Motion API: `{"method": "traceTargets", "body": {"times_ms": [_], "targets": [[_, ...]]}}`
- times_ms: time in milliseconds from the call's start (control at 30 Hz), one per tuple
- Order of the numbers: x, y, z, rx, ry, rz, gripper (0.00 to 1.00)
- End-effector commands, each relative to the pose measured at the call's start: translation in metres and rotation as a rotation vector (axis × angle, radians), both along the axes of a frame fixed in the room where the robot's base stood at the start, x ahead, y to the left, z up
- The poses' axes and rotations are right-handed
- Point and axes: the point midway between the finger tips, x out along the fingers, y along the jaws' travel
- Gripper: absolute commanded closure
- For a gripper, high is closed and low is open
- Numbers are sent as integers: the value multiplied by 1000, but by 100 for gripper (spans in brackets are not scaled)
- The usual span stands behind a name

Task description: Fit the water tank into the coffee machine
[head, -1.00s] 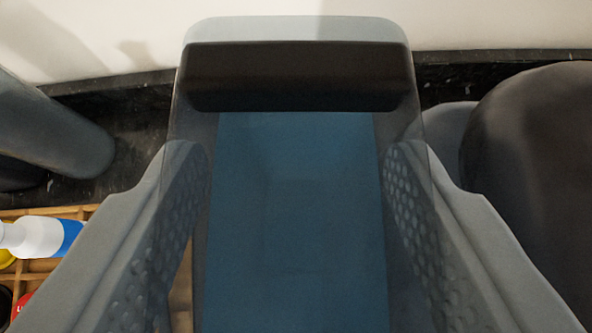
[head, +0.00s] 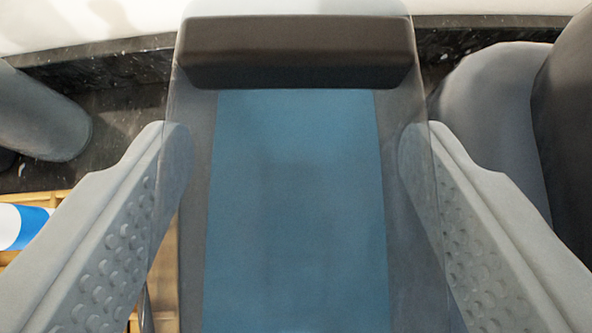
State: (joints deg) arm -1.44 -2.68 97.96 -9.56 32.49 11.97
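The water tank (head: 300,210) fills the middle of the head view, a clear smoky body with a blue inside and a dark bar (head: 297,52) across its far end. My gripper (head: 292,150) has one finger on each side of the tank. The fingers are spread, with a gap between each pad and the blue part; the tank's clear edges overlap the fingertips. A grey and dark rounded body (head: 495,110) stands close on the right, possibly the coffee machine; I cannot tell whether the tank is seated in it.
A grey cylinder (head: 40,115) lies at the left on the dark speckled counter (head: 120,85). A wooden tray (head: 62,197) at the lower left holds a white and blue item (head: 22,227). A pale wall (head: 90,20) rises behind.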

Motion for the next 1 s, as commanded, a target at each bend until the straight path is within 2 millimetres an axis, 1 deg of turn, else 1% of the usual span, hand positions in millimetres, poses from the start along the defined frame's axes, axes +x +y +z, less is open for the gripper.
{"method": "traceTargets", "body": {"times_ms": [200,333,800,1000], "targets": [[0,0,2,0,0,0,37],[-9,1,10,0,-1,0,37],[-76,7,61,0,-2,1,37],[-91,8,72,0,0,0,37]]}}
